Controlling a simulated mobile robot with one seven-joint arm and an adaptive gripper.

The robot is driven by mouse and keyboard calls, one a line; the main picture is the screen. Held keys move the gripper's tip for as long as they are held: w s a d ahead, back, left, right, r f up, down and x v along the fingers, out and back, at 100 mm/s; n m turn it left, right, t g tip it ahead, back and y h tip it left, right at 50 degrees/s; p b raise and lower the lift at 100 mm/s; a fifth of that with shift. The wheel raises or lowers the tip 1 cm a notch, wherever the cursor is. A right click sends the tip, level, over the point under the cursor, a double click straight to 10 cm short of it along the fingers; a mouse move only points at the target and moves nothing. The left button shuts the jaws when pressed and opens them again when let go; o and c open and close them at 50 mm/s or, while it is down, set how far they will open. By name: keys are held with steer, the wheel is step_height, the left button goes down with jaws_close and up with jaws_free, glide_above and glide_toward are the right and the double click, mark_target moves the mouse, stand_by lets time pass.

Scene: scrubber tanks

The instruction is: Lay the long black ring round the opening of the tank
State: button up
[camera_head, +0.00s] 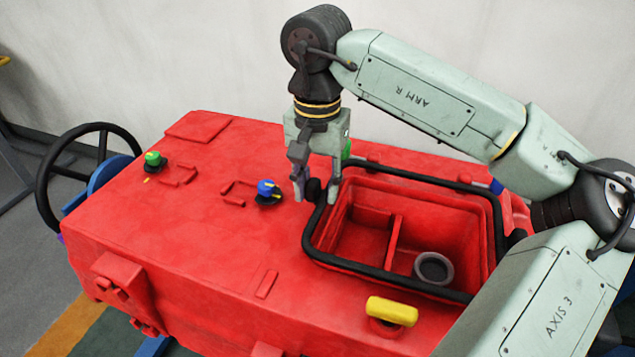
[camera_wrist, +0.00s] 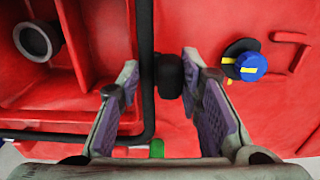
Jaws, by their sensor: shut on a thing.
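The long black ring (camera_head: 400,283) lies around the rectangular opening of the red tank (camera_head: 210,240) in the head view. In the wrist view one side of the ring (camera_wrist: 146,50) runs beside the opening and bends at a corner near the bottom. My gripper (camera_head: 316,188) is at the ring's left side, low over the tank top. In the wrist view my gripper (camera_wrist: 160,75) has its fingers on both sides of the ring and a black rounded piece beside it, shut on the ring. I cannot tell whether the ring lies flat all round.
Inside the opening are a divider (camera_head: 394,245) and a grey round pipe mouth (camera_head: 434,267). A blue knob (camera_head: 268,190) and a green knob (camera_head: 153,158) stand left of my gripper. A yellow handle (camera_head: 391,311) is in front of the opening. A black wheel (camera_head: 43,185) is at the far left.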

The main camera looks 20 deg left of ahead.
steer(key=shift+f+b, duration=0.3)
steer(key=shift+f, duration=0.3)
steer(key=shift+f+b, duration=0.45)
steer(key=shift+b, duration=0.1)
steer(key=shift+s, duration=0.1)
